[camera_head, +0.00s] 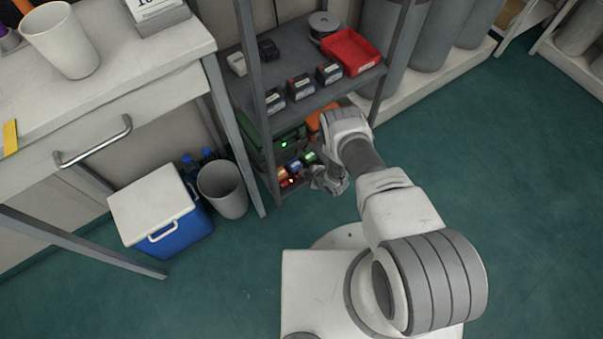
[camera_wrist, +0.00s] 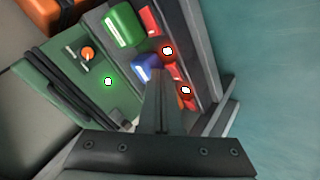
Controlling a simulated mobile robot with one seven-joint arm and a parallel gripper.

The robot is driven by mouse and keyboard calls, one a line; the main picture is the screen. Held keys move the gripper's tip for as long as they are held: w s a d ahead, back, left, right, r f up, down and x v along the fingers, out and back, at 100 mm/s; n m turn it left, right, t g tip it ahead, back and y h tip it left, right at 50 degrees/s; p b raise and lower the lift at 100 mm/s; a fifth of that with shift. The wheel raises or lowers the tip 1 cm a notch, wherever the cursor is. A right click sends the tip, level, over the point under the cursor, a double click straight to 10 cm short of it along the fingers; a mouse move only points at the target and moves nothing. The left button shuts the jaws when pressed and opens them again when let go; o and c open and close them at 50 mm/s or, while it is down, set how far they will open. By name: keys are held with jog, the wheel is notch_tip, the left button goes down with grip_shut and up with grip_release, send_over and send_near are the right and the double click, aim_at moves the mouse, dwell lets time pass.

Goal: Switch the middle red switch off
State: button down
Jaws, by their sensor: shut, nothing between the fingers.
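In the wrist view a row of red switches runs along a dark strip. The middle red switch (camera_wrist: 166,44) has a bright, lit spot on it. Another red switch (camera_wrist: 184,97) nearer my gripper also has a lit spot, and a third red piece (camera_wrist: 149,20) lies at the far end. My gripper (camera_wrist: 161,74) is shut and empty. Its tips appear beside the row, near the blue block; whether they touch anything cannot be told. In the head view my gripper (camera_head: 329,180) is low at the shelf, just right of the small coloured parts; the switches there are too small to tell apart.
A green block (camera_wrist: 123,25) and a blue block (camera_wrist: 146,68) sit beside the row. A green case (camera_wrist: 80,85) with an orange knob and green light is left. The shelf post (camera_head: 250,60) and upper shelf (camera_head: 335,90) stand close. Floor on the right is clear.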

jog(key=shift+f, duration=0.15)
dwell(0.4)
jog(key=shift+r+p, duration=0.55)
jog(key=shift+r, duration=0.15)
jog(key=r+p, duration=0.2)
jog(key=r, duration=0.1)
jog(key=r+p, duration=0.2)
jog(key=shift+s+a, duration=0.2)
jog(key=shift+a, duration=0.1)
dwell(0.4)
